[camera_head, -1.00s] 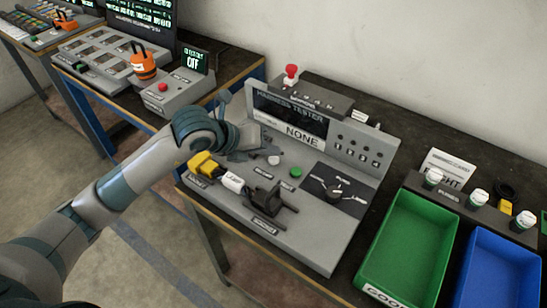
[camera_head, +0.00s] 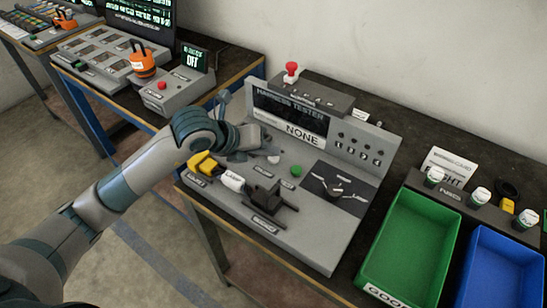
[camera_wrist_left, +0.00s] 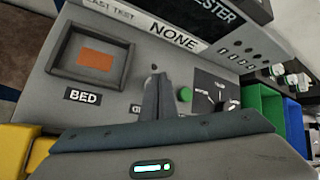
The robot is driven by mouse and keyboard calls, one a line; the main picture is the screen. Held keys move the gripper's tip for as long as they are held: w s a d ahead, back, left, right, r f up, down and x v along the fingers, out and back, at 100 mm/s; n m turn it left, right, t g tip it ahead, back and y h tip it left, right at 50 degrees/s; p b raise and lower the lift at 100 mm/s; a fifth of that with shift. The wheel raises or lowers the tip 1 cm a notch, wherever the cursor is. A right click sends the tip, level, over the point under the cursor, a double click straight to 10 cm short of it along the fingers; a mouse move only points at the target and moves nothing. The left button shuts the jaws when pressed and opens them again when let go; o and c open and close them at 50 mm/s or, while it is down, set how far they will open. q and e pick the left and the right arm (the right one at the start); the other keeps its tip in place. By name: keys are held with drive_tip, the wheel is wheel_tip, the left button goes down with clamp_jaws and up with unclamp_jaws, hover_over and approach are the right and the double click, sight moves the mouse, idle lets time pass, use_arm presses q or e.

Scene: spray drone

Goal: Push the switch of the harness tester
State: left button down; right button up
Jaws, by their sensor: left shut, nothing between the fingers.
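The harness tester (camera_head: 315,235) is a grey sloped console with a screen reading NONE. I cannot tell which one is named the switch. My right gripper is not in view.
A yellow connector (camera_head: 201,163) and a black fixture (camera_head: 265,198) stand on the deck's front. A green bin (camera_head: 410,245) and a blue bin (camera_head: 500,272) are at right. A red mushroom button (camera_head: 291,70) stands behind the screen. A second bench is at upper left.

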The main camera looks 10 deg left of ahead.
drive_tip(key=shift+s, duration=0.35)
use_arm(q)
drive_tip(key=shift+f, duration=0.15)
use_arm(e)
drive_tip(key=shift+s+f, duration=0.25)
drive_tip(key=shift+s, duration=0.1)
